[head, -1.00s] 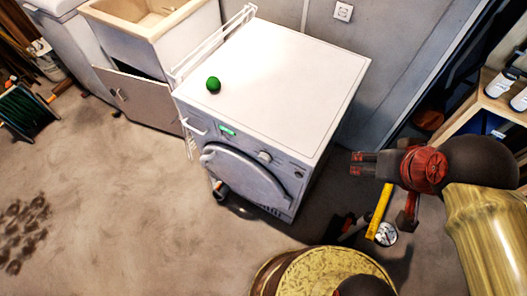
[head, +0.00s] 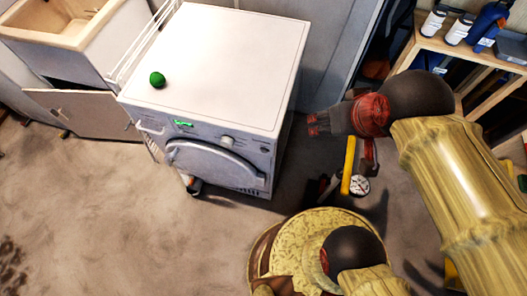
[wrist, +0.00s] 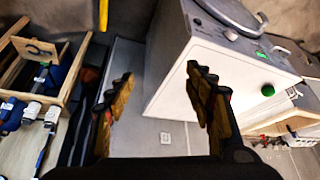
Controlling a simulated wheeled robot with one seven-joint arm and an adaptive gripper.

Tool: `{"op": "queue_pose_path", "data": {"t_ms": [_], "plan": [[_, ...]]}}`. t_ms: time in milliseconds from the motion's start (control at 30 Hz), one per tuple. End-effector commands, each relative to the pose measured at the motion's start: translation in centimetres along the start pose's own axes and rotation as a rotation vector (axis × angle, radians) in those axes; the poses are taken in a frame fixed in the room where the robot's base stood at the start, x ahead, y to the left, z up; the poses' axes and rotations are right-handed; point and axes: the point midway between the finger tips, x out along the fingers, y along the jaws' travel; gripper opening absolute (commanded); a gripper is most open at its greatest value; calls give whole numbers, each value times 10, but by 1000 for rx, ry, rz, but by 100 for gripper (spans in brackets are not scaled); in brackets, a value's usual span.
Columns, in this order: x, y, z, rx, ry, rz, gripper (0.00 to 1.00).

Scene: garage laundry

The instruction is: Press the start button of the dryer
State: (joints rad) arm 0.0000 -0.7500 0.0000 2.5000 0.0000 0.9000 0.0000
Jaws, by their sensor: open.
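The white dryer (head: 230,60) stands left of my gripper in the head view. Its front panel carries a lit green display (head: 184,124), a round knob (head: 227,141) and a small dark round button (head: 265,150) near the right end. The round door is below the panel. In the wrist view the dryer (wrist: 190,75) is tilted, with the small button (wrist: 197,21) near the top. My gripper (head: 312,124) is open and empty, just right of the dryer's right side and apart from it. Its spread fingers also show in the wrist view (wrist: 160,80).
A green ball (head: 157,79) lies on the dryer top. A white rack and a sink cabinet (head: 90,115) stand to the left. A wooden shelf (head: 440,45) with bottles is at the right. A yellow tool (head: 348,165) and a gauge (head: 359,185) are below my gripper.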

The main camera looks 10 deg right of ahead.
Motion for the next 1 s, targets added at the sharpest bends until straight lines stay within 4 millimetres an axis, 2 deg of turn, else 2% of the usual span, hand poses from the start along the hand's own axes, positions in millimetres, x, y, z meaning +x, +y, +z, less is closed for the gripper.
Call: {"op": "queue_pose_path", "data": {"t_ms": [900,1000], "plan": [[0,0,0,0,0,0,2],[0,0,0,0,0,0,0]]}}
